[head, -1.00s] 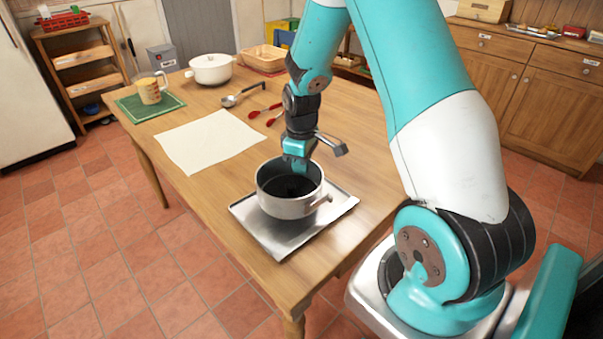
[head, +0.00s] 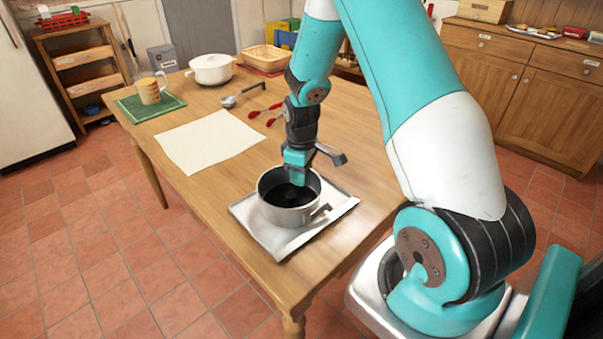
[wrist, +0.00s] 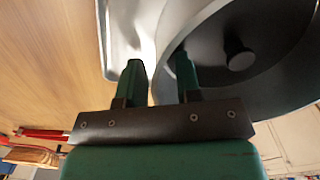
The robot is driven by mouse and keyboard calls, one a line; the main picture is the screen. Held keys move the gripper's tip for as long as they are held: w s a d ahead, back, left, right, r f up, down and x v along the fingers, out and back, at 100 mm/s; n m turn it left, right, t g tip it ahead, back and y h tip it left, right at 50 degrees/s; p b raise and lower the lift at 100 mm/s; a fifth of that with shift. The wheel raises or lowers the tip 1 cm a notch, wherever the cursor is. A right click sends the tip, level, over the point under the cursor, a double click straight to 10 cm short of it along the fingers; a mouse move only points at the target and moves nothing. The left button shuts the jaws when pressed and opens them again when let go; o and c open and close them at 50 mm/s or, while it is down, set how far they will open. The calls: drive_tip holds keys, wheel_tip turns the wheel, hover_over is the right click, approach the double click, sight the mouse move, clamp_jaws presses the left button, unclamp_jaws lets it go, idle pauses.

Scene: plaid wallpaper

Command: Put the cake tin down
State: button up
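The cake tin (head: 303,215) is a round grey tin with a dark inside and a knob-like centre. It sits upright on the flat metal tray (head: 335,220) near the front end of the table. My gripper (head: 294,178) is at the tin's far rim, pointing down. In the wrist view the two green fingers (wrist: 161,78) straddle the tin's wall, one inside and one outside. They stand apart with a gap showing beside the rim, so the gripper looks open. The tin (wrist: 262,25) fills the upper right there. The exact finger contact is partly hidden.
A cream sheet (head: 210,140) lies left of the tray. The table (head: 360,170) is bare right of the tray.

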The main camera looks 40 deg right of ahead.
wheel_tip(320, 180, up, 12)
drive_tip(key=shift+f, duration=0.15)
drive_tip(key=s+a+r+y, duration=0.1)
drive_tip(key=s+a+r, duration=0.1)
drive_tip(key=a+r, duration=0.5)
drive_tip(key=s+a+r+n+y, duration=0.1)
drive_tip(key=s+a+r, duration=0.1)
drive_tip(key=s+a, duration=0.7)
drive_tip(key=s+a+r+y, duration=0.2)
drive_tip(key=s+a+r, duration=0.1)
drive_tip(key=s+a, duration=0.7)
drive_tip(key=shift+a+r+n, duration=0.2)
drive_tip(key=shift+a+n, duration=0.1)
drive_tip(key=shift+n, duration=0.1)
wheel_tip(320, 180, up, 5)
drive_tip(key=p, duration=0.5)
drive_tip(key=shift+w+r, duration=0.1)
